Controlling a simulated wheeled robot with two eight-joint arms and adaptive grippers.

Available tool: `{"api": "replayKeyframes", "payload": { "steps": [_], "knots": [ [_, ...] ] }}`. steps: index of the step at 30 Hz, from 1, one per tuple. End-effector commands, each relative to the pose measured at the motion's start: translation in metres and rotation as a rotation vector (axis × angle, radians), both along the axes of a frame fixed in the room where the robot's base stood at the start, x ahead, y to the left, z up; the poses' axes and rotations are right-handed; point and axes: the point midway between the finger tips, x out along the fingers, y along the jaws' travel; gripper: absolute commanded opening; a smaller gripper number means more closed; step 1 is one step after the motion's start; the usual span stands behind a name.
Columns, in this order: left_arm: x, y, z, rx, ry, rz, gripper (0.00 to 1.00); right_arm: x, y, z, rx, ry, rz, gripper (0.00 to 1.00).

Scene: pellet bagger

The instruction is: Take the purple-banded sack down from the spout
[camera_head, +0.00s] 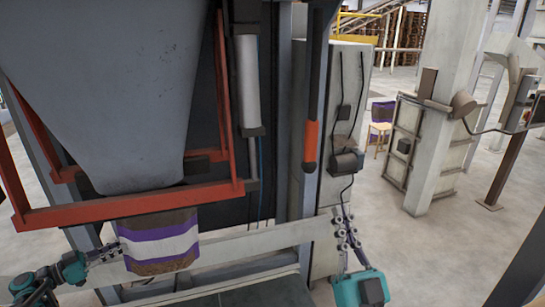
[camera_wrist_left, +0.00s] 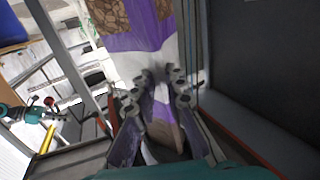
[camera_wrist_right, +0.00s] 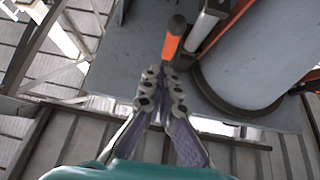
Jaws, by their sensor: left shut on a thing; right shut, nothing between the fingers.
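The purple-banded sack (camera_head: 160,240), brown, purple and white, hangs under the grey hopper (camera_head: 110,90), its top at the spout inside the red frame. My left gripper (camera_head: 117,252) is at the sack's left edge. In the left wrist view my left gripper (camera_wrist_left: 160,78) is shut on fabric of the sack (camera_wrist_left: 135,42). My right gripper (camera_head: 343,212) points up, shut and empty, well right of the sack. In the right wrist view the right gripper (camera_wrist_right: 163,73) has its tips together, and an orange-ended bar (camera_wrist_right: 172,42) shows beyond them. The sack's join to the spout is partly hidden.
A red frame (camera_head: 130,206) surrounds the spout. The orange-ended bar (camera_head: 311,142) hangs above and left of my right gripper. A pale cabinet (camera_head: 345,90) stands behind it. A stool with a purple-and-brown item (camera_head: 382,113) stands far back. Open floor lies to the right.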

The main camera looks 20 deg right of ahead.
Motion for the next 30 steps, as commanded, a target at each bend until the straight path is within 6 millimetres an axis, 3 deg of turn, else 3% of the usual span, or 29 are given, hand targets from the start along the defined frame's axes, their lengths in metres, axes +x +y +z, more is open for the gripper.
{"api": "replayKeyframes", "payload": {
  "steps": [6, 17, 23, 30],
  "knots": [
    [0.001, 0.0, 0.0, 0.001, -0.002, 0.003, 0.0, -0.018, 0.011, 0.012, -0.042, -0.09, 0.044, 0.0],
    [0.001, 0.0, 0.0, 0.002, -0.001, 0.003, 0.0, -0.018, 0.012, 0.014, -0.044, -0.094, 0.047, 0.0],
    [0.001, 0.0, 0.0, 0.002, -0.001, 0.003, 0.0, -0.002, 0.012, 0.029, -0.042, -0.093, 0.049, 0.0],
    [0.001, 0.0, 0.0, 0.002, -0.001, 0.003, 0.0, 0.034, 0.012, 0.066, -0.043, -0.093, 0.049, 0.0]
  ]
}}
